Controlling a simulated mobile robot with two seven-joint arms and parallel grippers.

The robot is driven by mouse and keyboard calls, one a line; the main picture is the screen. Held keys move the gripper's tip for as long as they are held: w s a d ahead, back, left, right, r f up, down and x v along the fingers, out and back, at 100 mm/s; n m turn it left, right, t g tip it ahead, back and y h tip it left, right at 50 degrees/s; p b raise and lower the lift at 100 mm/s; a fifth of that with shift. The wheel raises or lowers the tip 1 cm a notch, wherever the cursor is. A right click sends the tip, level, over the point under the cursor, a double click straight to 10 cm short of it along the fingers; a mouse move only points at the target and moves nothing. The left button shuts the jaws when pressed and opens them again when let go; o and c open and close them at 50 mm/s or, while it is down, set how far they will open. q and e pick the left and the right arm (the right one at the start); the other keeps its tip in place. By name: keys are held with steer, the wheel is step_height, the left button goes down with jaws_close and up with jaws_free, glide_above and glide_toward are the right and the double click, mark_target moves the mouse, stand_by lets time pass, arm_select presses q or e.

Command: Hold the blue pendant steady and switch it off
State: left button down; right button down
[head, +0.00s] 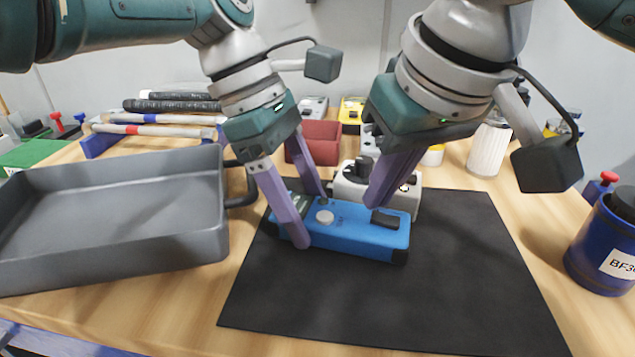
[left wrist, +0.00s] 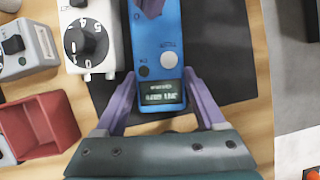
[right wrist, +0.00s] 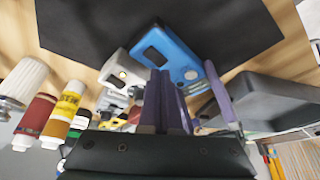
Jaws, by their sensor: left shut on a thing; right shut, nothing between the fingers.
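The blue pendant (head: 352,226) lies on the black mat (head: 400,300). It has a round white button, a dark rocker switch (head: 385,219) at its right end and a small display, lit in the left wrist view (left wrist: 160,95). My left gripper (head: 312,222) is shut on the pendant's left end, one finger on each long side. My right gripper (head: 375,203) is shut and empty, its fingertips just above the pendant near the rocker switch. I cannot tell whether they touch it. The pendant also shows in the right wrist view (right wrist: 178,52), partly hidden by the fingers.
A white device with a black dial (head: 350,184) stands right behind the pendant. A grey tray (head: 110,215) is at left, a red bin (head: 316,141) behind, a white bottle (head: 489,148) at back right, and a blue container (head: 600,248) at far right. The mat's front is clear.

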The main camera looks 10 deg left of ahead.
mark_target(379, 218)
steer(key=shift+f, duration=0.45)
steer(key=shift+r, duration=3.05)
arm_select(q)
jaws_free()
steer(key=shift+r, duration=0.1)
